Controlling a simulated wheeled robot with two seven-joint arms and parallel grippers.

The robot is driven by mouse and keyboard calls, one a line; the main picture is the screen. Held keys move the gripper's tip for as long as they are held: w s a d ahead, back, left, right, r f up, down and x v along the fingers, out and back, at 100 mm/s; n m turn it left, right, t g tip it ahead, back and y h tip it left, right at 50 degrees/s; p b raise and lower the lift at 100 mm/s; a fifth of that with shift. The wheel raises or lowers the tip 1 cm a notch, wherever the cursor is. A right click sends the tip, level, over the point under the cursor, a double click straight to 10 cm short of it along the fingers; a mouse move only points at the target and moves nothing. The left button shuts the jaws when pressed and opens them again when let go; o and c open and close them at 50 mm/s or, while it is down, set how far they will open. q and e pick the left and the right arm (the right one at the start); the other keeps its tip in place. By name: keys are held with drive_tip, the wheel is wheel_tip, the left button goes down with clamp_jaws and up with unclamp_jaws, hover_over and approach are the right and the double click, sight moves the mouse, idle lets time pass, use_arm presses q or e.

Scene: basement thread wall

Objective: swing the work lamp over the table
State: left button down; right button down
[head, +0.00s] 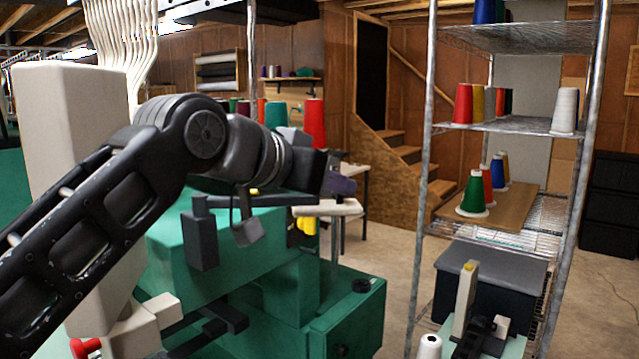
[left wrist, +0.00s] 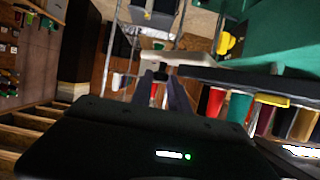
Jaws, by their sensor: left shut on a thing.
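What looks like the work lamp has a dark flat arm (head: 268,199) and a pale flat head (head: 328,208) above the green machine. In the left wrist view, the pale head (left wrist: 178,59) and dark arm (left wrist: 245,79) show just beyond my fingers. My left gripper (head: 341,185) is at the head end, its purplish fingers partly hidden by my wrist. In the left wrist view, its fingers (left wrist: 161,82) are closed on a small dark part by the head, seemingly the lamp's grip. Which surface is the table is unclear. My right gripper is out of view.
A green machine (head: 345,306) fills the lower middle. A wire rack (head: 520,38) with thread cones stands at the right, a dark bin (head: 490,285) low in it. A red cone (head: 315,124) stands behind my wrist. Open floor (head: 393,250) lies between machine and rack.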

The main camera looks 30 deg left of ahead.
use_arm(q)
drive_tip(key=shift+s+d+m+g+h+b, duration=0.2)
drive_tip(key=shift+s+d+m+h, duration=0.25)
drive_tip(key=shift+s+m+h, duration=0.35)
drive_tip(key=shift+s+d+m+g+h+b, duration=0.1)
drive_tip(key=shift+s+d+m+g+h, duration=0.15)
drive_tip(key=shift+s+d+m+h, duration=0.55)
drive_tip(key=shift+s+d+m+g+h+b, duration=0.1)
drive_tip(key=shift+s+m+g+h, duration=0.3)
drive_tip(key=shift+s, duration=0.7)
drive_tip(key=c, duration=1.3)
unclamp_jaws()
drive_tip(key=shift+t, duration=0.25)
drive_tip(key=v, duration=0.7)
drive_tip(key=shift+s+a, duration=0.25)
drive_tip(key=shift+s, duration=0.05)
drive_tip(key=shift+r, duration=0.1)
